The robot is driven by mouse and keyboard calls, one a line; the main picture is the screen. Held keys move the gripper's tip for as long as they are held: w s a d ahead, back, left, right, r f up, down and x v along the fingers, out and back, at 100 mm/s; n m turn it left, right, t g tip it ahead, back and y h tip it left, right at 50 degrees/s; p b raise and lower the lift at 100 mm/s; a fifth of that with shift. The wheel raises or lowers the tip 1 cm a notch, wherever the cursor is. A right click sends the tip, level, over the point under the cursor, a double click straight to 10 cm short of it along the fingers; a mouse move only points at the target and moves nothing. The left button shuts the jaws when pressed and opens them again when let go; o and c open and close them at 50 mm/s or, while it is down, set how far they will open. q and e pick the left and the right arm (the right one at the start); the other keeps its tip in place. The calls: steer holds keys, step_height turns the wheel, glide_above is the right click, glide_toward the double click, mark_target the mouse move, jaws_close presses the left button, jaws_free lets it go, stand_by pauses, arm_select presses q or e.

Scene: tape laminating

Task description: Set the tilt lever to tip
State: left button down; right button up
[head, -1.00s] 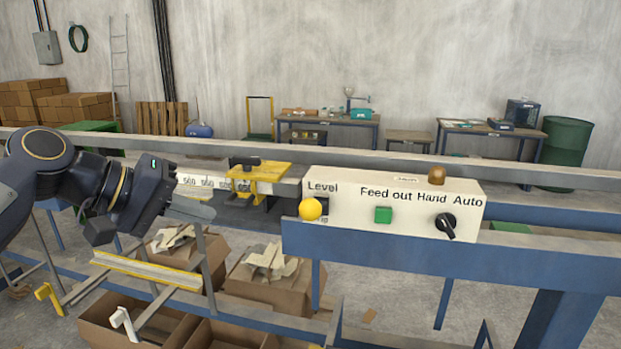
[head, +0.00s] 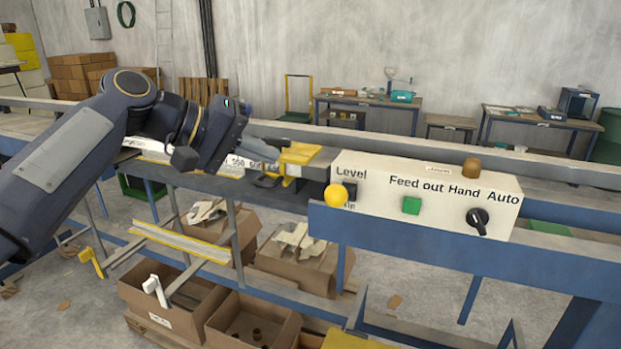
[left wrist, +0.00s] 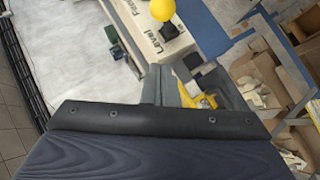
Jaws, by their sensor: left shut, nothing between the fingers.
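The tilt lever has a yellow ball knob (head: 336,196) on the left end of the cream control box (head: 425,196). The ball sits low, by the "Tip" label, which it partly covers; "Level" reads above it. The knob also shows at the top of the left wrist view (left wrist: 162,10), with its dark base below. My left gripper (head: 270,180) is shut and empty, left of the knob and apart from it, beside the yellow stop block (head: 296,160). Its grey fingers also show in the left wrist view (left wrist: 163,85). My right gripper is not in view.
The box also carries a green button (head: 411,205), a black Hand/Auto switch (head: 478,220) and a brown dome (head: 472,168). A blue rail (head: 450,245) runs below it. Cardboard boxes (head: 255,325) stand under the bench. The space in front of the knob looks clear.

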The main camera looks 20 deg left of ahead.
mark_target(341, 192)
arm_select(q)
steer(key=w+d+f+p, duration=0.1)
steer(key=w+d+f, duration=0.2)
steer(key=d+f, duration=0.2)
steer(key=shift+w+d+f, duration=0.2)
steer(key=shift+w+d, duration=0.1)
steer(key=shift+d, duration=0.75)
